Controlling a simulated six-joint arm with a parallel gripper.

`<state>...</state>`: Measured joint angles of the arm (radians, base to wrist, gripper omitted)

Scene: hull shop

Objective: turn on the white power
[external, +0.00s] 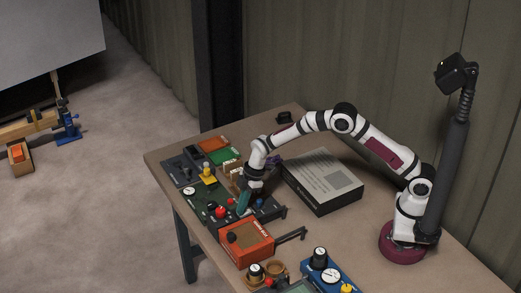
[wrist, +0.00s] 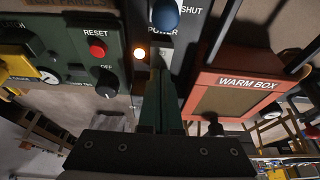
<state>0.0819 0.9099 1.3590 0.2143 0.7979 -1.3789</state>
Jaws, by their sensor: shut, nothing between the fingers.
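A dark grey panel (wrist: 189,45) carries a label reading POWER, partly covered by my gripper. A small round lamp (wrist: 139,53) glows warm white just left of that label. No separate white power switch can be made out; my fingers hide part of the panel. My gripper (wrist: 160,74) is shut and empty, its green fingertips over the panel just below the label. I cannot tell whether they touch it. In the external view my gripper (external: 242,207) points down among the panels on the table.
A blue knob (wrist: 165,15) stands above POWER near the word SHUT. Left is a green panel (wrist: 75,70) with a red RESET button (wrist: 97,50) and black knob (wrist: 106,84). Right is the orange WARM BOX (wrist: 235,78).

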